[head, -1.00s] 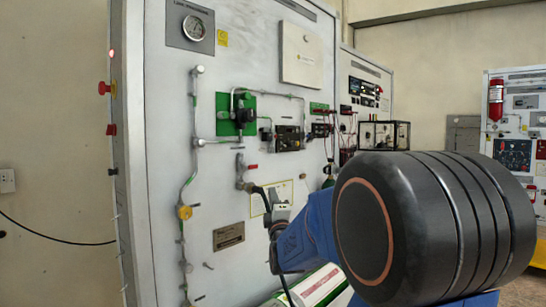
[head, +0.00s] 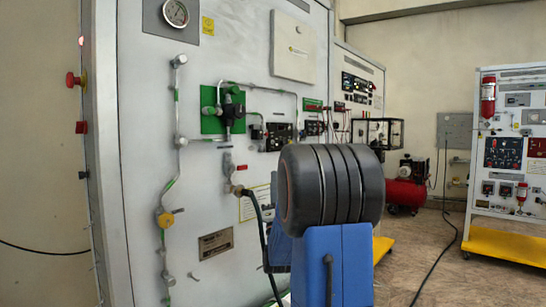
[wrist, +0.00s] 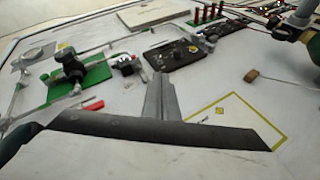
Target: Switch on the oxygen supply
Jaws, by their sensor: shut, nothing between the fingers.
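The oxygen trainer panel (head: 150,100) is a tall pale board with pipes and fittings. A green plate with a black regulator (head: 228,108) is at its middle; it also shows in the wrist view (wrist: 74,74). A black control box (head: 279,136) is to its right, also in the wrist view (wrist: 180,54). I cannot tell which part switches the oxygen on. In the wrist view my gripper (wrist: 160,82) is shut and empty. Its tip appears in front of the panel, just below the black box; contact cannot be told. My arm hides the gripper in the head view.
A pressure gauge (head: 176,13) is at the upper left. A yellow valve (head: 166,219) is on the left pipe, and a red emergency button (head: 75,79) on the side frame. A red compressor (head: 405,190) and another trainer (head: 505,165) stand right.

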